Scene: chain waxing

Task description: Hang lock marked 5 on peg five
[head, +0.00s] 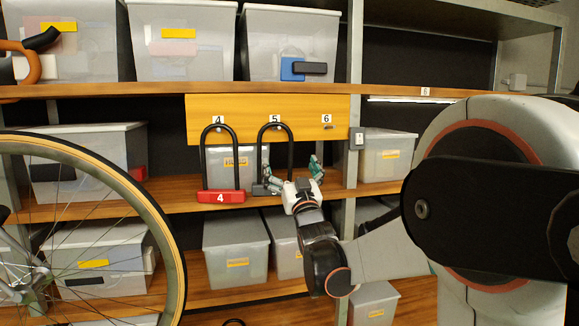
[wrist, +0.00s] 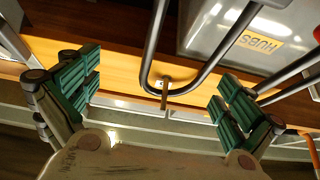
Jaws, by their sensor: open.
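A dark U-lock (head: 291,150) hangs upright under the label 5 on the yellow peg board (head: 240,137), with its arch at peg five. Its grey body is partly hidden by my gripper, and I cannot read a mark on it. In the wrist view, the bend of a dark shackle (wrist: 152,70) meets a short peg (wrist: 164,98). My gripper (head: 291,177) is open at the lower right of this lock in the head view. In the wrist view, my gripper's green fingers (wrist: 158,95) are spread wide on either side of the shackle bend, apart from it.
A red-based lock marked 4 (head: 221,197) hangs close by on the left at peg four. Peg six (head: 327,127) is bare. Bins (head: 235,245) fill the shelves, and a bicycle wheel (head: 160,215) stands at the left. A shelf upright (head: 351,90) is right of the board.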

